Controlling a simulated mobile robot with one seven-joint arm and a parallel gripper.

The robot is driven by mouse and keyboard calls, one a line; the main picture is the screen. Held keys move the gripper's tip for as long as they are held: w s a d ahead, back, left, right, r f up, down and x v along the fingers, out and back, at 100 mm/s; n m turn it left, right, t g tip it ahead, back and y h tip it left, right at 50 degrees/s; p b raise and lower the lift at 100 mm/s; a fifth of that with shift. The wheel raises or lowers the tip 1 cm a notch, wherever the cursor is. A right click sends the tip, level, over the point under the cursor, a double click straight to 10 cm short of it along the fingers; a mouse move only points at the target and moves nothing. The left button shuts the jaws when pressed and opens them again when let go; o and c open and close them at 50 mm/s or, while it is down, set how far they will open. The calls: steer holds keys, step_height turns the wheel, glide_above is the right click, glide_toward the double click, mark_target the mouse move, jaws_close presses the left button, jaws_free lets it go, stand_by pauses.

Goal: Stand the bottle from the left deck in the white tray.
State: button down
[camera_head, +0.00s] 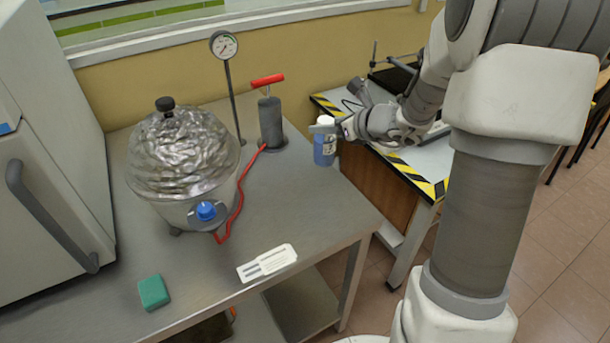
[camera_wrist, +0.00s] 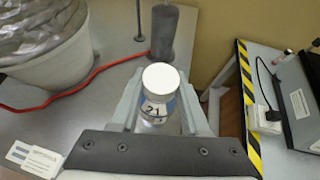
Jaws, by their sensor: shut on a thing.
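My gripper (camera_head: 328,128) is shut on a small bottle (camera_head: 325,150) with a white cap and blue contents. In the wrist view the bottle (camera_wrist: 158,104) sits between the two fingers, with its white cap toward the camera and a label reading 21. In the head view the bottle looks upright, by the right edge of the grey metal table (camera_head: 310,210). I cannot tell whether its base is clear of the table. No white tray can be made out in either view.
A foil-covered vessel (camera_head: 183,160), a gauge (camera_head: 224,46) on a post and a red-handled pump (camera_head: 270,120) stand on the metal table. A red hose (camera_head: 240,195), a green sponge (camera_head: 153,292) and a card (camera_head: 266,263) lie there. A striped-edge table (camera_head: 432,160) stands right, across a gap.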

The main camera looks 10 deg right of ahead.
steer(key=s+a+f+b, duration=0.2)
steer(key=a+f, duration=0.3)
steer(key=f, duration=0.3)
steer(key=shift+s+a+b, duration=0.3)
steer(key=shift+s+b, duration=0.1)
steer(key=shift+s, duration=0.25)
steer(key=shift+f, duration=0.15)
steer(key=shift+c, duration=2)
jaws_free()
